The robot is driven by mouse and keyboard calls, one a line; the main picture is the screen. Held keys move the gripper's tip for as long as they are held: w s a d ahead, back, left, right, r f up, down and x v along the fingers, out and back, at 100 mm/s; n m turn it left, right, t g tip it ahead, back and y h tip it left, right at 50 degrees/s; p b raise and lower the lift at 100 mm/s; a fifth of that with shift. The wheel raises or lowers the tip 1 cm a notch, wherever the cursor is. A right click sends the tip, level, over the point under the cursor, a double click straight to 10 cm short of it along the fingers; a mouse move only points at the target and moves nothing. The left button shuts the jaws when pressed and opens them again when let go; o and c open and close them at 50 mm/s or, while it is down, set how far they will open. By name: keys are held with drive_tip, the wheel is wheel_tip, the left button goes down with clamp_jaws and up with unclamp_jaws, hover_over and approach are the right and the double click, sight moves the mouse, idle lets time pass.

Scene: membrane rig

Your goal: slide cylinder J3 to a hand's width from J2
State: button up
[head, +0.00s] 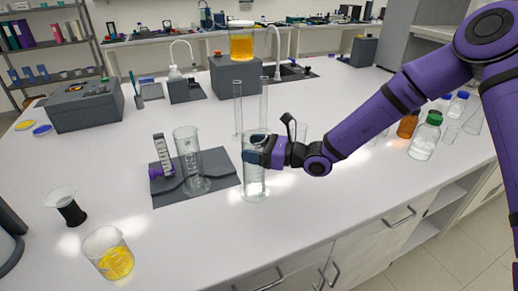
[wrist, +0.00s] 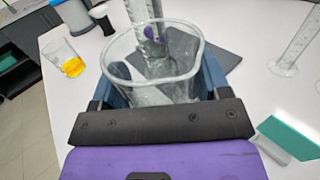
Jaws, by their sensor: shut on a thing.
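My gripper (head: 258,152) is shut on a clear glass cylinder (head: 254,184), which stands upright on the white bench beside the right edge of a dark grey mat. In the wrist view, its wide rim (wrist: 193,45) shows between my fingers (wrist: 155,82). Another clear graduated cylinder (head: 189,160) stands on the mat to the left, apart from the held one. A slimmer graduated cylinder with a purple base (head: 163,155) is beside it. Slim, tall glass cylinders (head: 238,105) stand behind my gripper. I cannot read any J2 or J3 label.
The dark grey mat (head: 170,199) lies left of the held cylinder. A beaker of yellow liquid (head: 115,262) stands at front left. Bottles, one with a green cap (head: 425,137), stand at right. The bench right of the mat's front is clear to its edge.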

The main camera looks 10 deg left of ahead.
drive_tip(key=shift+a, duration=0.65)
drive_tip(key=a, duration=0.2)
drive_tip(key=shift+w+a, duration=0.1)
drive_tip(key=shift+a, duration=0.3)
idle(0.3)
drive_tip(key=o, duration=1.2)
drive_tip(key=shift+c, duration=0.2)
